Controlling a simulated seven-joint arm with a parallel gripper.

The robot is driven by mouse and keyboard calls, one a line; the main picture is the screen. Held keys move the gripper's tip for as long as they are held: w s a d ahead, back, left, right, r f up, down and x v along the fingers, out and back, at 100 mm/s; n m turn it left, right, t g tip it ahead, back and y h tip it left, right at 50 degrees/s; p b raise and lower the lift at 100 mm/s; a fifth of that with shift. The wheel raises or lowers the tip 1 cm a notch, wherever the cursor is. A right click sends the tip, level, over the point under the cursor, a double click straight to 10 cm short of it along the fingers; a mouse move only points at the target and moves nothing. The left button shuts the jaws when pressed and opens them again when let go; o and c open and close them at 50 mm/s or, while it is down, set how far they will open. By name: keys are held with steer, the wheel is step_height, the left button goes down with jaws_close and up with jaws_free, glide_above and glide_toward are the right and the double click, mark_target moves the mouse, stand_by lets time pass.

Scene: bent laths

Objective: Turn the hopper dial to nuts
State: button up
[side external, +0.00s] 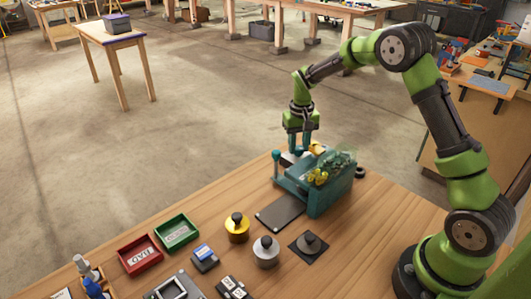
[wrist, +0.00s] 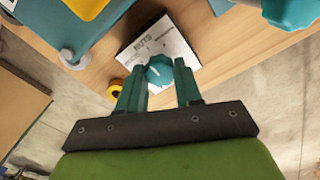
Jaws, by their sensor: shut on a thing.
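The hopper dial (wrist: 160,74) is a small teal knob with a pale pointer mark, on a white label plate (wrist: 150,42). The word NUTS reads on the plate above the dial; the other lettering is too small to read. The pale mark sits on the dial's upper left side, but I cannot tell exactly where it points. My gripper (wrist: 158,67) is shut on the dial, one finger on each side. In the side view my gripper (side external: 301,146) reaches down at the far side of the teal hopper machine (side external: 322,198), and the dial is hidden there.
In the side view, a dark plate (side external: 280,213) lies before the machine. Red (side external: 140,256) and green (side external: 177,233) trays and yellow (side external: 237,228) and silver (side external: 266,251) knobbed weights stand nearer. A yellow ring (wrist: 115,88) lies left of my fingers in the wrist view.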

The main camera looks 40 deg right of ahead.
mark_target(300, 150)
steer(key=o, duration=1)
steer(key=shift+o, duration=0.2)
step_height(300, 150, up, 17)
steer(key=shift+w, duration=0.1)
steer(key=s+a+r+t, duration=0.1)
steer(key=s+a, duration=0.3)
steer(key=s, duration=0.4)
steer(key=s+a+n+t+y, duration=0.1)
steer(key=s+a+t, duration=0.2)
steer(key=s+a, duration=0.2)
steer(key=s+a+r+t+y, duration=0.1)
steer(key=s+a+t, duration=0.2)
steer(key=s, duration=0.8)
steer(key=shift+a+r, duration=0.3)
steer(key=shift+a, duration=0.35)
